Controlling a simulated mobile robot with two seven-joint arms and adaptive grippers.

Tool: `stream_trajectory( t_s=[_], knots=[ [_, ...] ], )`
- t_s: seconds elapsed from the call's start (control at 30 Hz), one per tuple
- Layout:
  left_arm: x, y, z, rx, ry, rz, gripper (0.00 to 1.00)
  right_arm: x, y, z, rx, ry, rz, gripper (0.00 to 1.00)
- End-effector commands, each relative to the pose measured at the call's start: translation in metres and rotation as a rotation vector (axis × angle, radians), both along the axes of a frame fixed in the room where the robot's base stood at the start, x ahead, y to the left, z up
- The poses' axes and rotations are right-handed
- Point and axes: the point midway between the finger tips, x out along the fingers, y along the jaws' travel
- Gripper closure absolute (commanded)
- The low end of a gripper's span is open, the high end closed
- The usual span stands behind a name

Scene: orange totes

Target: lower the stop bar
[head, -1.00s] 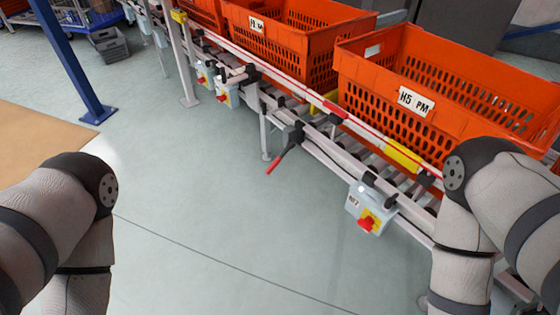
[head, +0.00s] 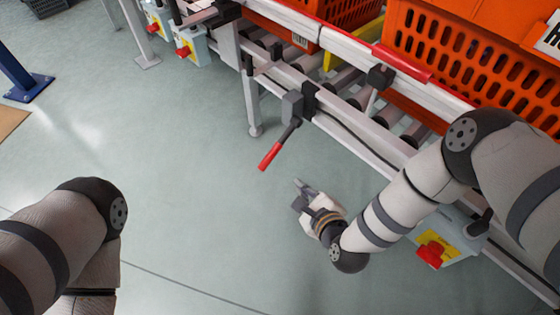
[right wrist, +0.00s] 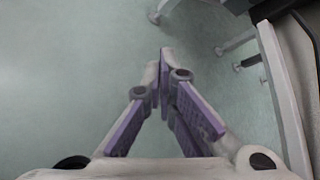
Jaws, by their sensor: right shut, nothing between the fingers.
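A lever with a red grip (head: 270,157) hangs from a dark bracket on the conveyor's near side rail, its grip slanting down and to the left. A long white bar with a red section (head: 402,63) runs along the conveyor in front of the totes; I cannot tell how the lever and bar are linked. My right gripper (head: 299,187) is shut and empty, below and right of the red grip and apart from it. The right wrist view shows its fingertips together (right wrist: 165,54) over the floor. My left arm shows at the lower left; its gripper is out of view.
Orange totes (head: 445,52) stand on the roller conveyor behind the bar. A grey box with a red button (head: 432,253) is on the near rail, close to my right arm. A conveyor leg (head: 252,105) stands left of the lever.

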Motion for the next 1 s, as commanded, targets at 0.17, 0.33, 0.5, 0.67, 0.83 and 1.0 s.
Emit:
stream_trajectory(
  t_s=[0.17,0.33,0.5,0.67,0.83,1.0],
  knots=[
    [0.0,0.0,0.0,0.0,0.0,0.0,0.7,0.0,0.0,0.0,-0.002,0.001,0.001,1.0],
    [-0.002,0.0,-0.009,-0.001,0.013,-0.001,0.7,0.015,0.005,-0.013,-0.003,0.002,0.002,1.0],
    [-0.009,-0.001,-0.024,-0.003,0.043,-0.003,0.7,0.045,0.015,-0.035,-0.003,0.004,0.002,1.0],
    [-0.016,0.0,-0.036,-0.005,0.079,-0.008,0.7,0.073,0.025,-0.053,-0.003,0.004,0.002,1.0],
    [-0.016,0.0,-0.031,-0.005,0.074,-0.009,0.7,0.079,0.041,-0.032,-0.004,0.0,0.006,1.0],
    [-0.015,0.0,-0.029,-0.005,0.07,-0.007,0.7,0.077,0.05,-0.02,-0.004,0.001,0.004,1.0]
  ],
)
